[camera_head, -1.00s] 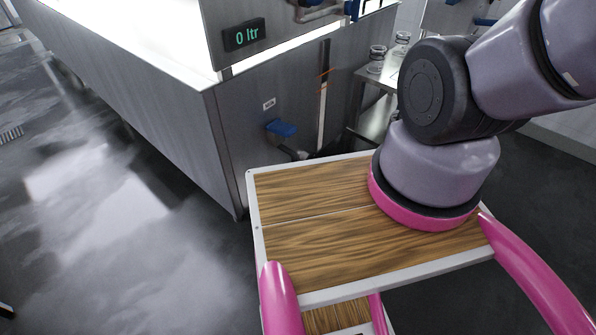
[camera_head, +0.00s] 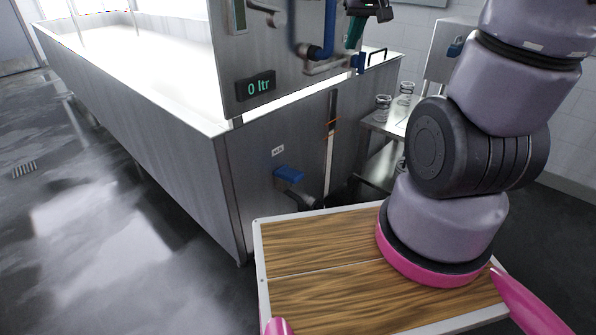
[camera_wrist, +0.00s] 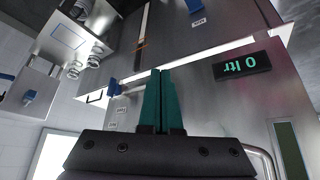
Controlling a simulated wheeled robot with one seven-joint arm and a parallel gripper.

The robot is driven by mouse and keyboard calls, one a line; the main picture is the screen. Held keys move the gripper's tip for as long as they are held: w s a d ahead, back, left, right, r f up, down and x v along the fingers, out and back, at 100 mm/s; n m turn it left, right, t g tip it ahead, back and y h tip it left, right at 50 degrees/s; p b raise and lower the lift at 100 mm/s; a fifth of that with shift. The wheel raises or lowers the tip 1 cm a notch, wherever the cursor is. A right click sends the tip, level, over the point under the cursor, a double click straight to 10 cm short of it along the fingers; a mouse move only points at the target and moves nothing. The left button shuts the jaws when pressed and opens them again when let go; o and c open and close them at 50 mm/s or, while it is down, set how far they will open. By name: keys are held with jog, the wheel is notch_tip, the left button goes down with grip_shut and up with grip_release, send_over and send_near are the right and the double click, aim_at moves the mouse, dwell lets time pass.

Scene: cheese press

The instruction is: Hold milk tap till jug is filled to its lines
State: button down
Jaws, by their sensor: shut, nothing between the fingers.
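The lower tap with a blue handle (camera_head: 288,174) is on the vat's end wall, under a small label; its blue handle also shows at the top of the wrist view (camera_wrist: 194,5). A smaller blue handle (camera_head: 358,62) is at the upper panel's right edge and also shows in the wrist view (camera_wrist: 113,88). The display (camera_head: 259,88) reads 0 ltr. I cannot make out a jug for certain.
The long steel vat (camera_head: 170,140) fills the left and middle. A strip with orange marks (camera_head: 331,130) runs down its end wall. Glass jars (camera_head: 382,108) stand on a steel side table (camera_head: 385,128) at the right. Open wet floor lies at the left.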

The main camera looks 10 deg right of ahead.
jog(key=w+a+f+n+y, duration=0.15)
jog(key=w+f, duration=0.25)
jog(key=f, duration=0.5)
jog(key=w+a+f+n, duration=0.15)
jog(key=w+f, duration=0.25)
jog(key=f, duration=0.4)
jog(key=w+a+f+n+y, duration=0.1)
jog(key=w+f+n, duration=0.25)
jog(key=f, duration=0.55)
jog(key=a+f+y, duration=0.1)
jog(key=a+f, duration=0.2)
jog(key=f, duration=0.7)
jog(key=shift+s+a+f+n+g+y, duration=0.3)
jog(key=shift+n+g+y, duration=0.05)
jog(key=shift+n+g, duration=0.1)
send_over(293, 174)
jog(key=s+d, duration=0.1)
notch_tip(293, 174, down, 9)
jog(key=shift+s+r, duration=0.1)
jog(key=shift+s, duration=0.05)
jog(key=shift+s+d+f, duration=0.1)
jog(key=shift+s+f, duration=0.05)
jog(key=shift+f, duration=0.4)
jog(key=shift+s+d+f, duration=0.1)
jog(key=shift+s+f, duration=0.05)
jog(key=shift+f, duration=1)
